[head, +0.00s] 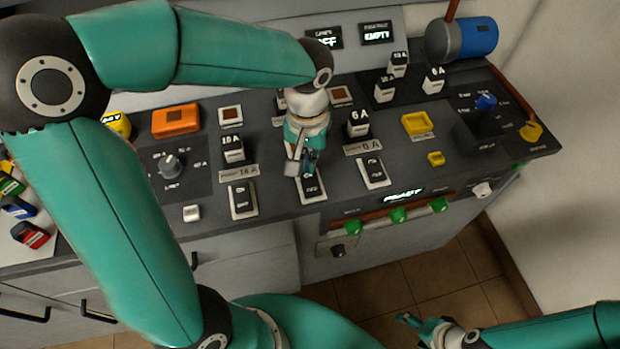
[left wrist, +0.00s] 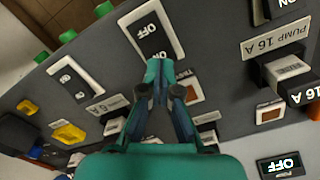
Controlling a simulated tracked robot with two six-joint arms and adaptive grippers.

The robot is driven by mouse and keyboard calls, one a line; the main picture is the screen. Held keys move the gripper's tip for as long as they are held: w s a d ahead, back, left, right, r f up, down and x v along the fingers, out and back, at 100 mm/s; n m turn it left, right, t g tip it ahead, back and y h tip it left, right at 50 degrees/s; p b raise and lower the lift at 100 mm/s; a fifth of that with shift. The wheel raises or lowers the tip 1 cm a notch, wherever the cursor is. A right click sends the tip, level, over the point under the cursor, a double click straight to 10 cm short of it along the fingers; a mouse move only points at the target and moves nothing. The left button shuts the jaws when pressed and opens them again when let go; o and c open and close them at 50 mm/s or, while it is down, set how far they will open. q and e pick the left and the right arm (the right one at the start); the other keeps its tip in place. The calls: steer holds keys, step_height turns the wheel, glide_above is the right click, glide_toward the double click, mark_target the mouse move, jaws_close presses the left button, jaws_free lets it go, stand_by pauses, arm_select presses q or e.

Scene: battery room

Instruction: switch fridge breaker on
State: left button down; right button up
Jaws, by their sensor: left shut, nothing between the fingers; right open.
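Three black rocker switches in white frames line the panel's front: a left one (head: 243,200), a middle one (head: 312,188) and a right one (head: 373,172). I can read no fridge label; the middle switch's label is hidden behind my left gripper. My left gripper (head: 303,168) is shut and empty, its tips at the middle switch. My right gripper (head: 415,322) is open and empty, low in front of the cabinet.
Labels read PUMP 16 A (head: 238,173) and 6 A (head: 363,146). Black fuse blocks (head: 233,150) (head: 358,125) stand up behind the switches. Green buttons (head: 398,215) line the front edge. A blue cylinder (head: 479,37) lies at the back right. Floor in front is clear.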

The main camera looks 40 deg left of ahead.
arm_select(q)
steer(key=shift+f+b, duration=1)
steer(key=shift+f, duration=0.2)
stand_by(0.7)
steer(key=shift+r, duration=0.1)
steer(key=shift+r+p, duration=2.85)
steer(key=shift+r, duration=0.65)
